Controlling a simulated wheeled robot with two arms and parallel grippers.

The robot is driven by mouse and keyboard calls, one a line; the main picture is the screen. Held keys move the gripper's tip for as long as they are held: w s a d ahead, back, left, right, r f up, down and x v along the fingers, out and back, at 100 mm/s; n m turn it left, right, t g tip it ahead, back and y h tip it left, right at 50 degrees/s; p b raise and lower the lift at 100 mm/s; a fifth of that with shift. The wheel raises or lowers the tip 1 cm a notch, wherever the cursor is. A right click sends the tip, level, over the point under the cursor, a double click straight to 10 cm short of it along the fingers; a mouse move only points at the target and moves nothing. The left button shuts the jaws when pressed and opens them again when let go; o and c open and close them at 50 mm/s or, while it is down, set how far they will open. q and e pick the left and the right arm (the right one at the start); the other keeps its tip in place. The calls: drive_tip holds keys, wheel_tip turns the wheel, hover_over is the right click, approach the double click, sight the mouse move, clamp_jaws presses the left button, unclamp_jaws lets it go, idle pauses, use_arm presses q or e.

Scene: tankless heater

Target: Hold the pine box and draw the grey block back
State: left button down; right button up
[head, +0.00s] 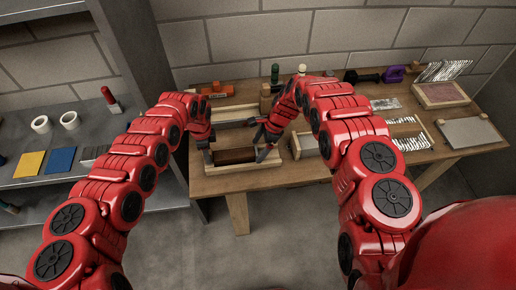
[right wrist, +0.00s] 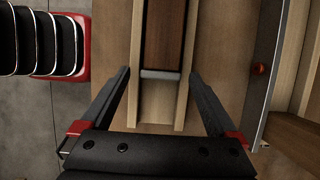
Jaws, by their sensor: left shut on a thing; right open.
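The pine box (head: 240,168) lies near the front edge of the workbench, with pale walls and a dark brown strip inside. In the right wrist view, its two pale side walls (right wrist: 185,95) run away from me. A narrow grey face (right wrist: 161,75), apparently the grey block's end, spans the gap between them; the rest of the block cannot be made out. My left gripper (head: 207,148) is shut at the box's left end; its fingertips are small in the head view. My right gripper (head: 266,143) is open at the right end. Its fingers (right wrist: 160,74) stand either side of the walls, apparently not touching.
Behind the box are a pale wooden rail (head: 235,108) and orange parts (head: 216,89). A framed panel (head: 440,94) and a grey board (head: 468,132) lie at the right. A metal shelf (head: 75,135) stands left. The bench front right of the box is partly clear.

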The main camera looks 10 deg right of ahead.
drive_tip(key=shift+w+a+f, duration=0.1)
drive_tip(key=shift+a+f, duration=0.1)
drive_tip(key=shift+f, duration=0.25)
clamp_jaws()
idle(0.3)
drive_tip(key=shift+d, duration=0.15)
